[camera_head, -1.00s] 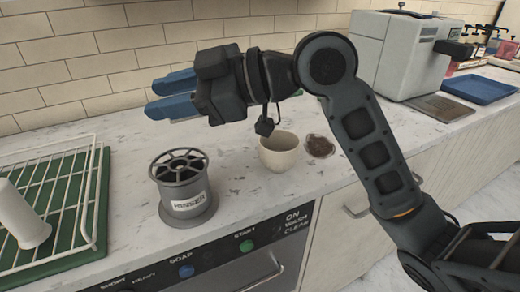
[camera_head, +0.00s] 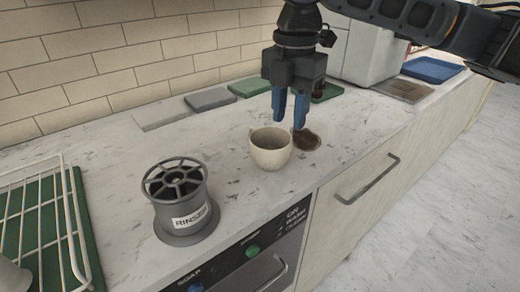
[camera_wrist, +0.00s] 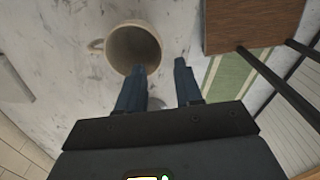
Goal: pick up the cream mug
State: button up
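The cream mug (camera_head: 270,152) stands upright on the marble counter, right of the rinser; its inside looks empty. In the wrist view the mug (camera_wrist: 133,50) is just beyond the fingertips, its handle to the left. My gripper (camera_head: 289,122) points down with its blue fingers apart, above and slightly behind the mug's right side in the head view. In the wrist view my gripper (camera_wrist: 160,66) has nothing between its fingers, and the left fingertip overlaps the mug's rim edge. I cannot tell whether it touches.
A dark rinser (camera_head: 183,205) stands left of the mug. A small dish of brown grounds (camera_head: 306,141) is close on its right. Flat mats, including a grey one (camera_head: 209,99), lie along the wall. A wire rack (camera_head: 62,225) is at far left. The counter's front edge is near.

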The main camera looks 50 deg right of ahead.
jog(key=shift+d+f, duration=0.2)
jog(key=shift+f, duration=3.65)
grip_shut()
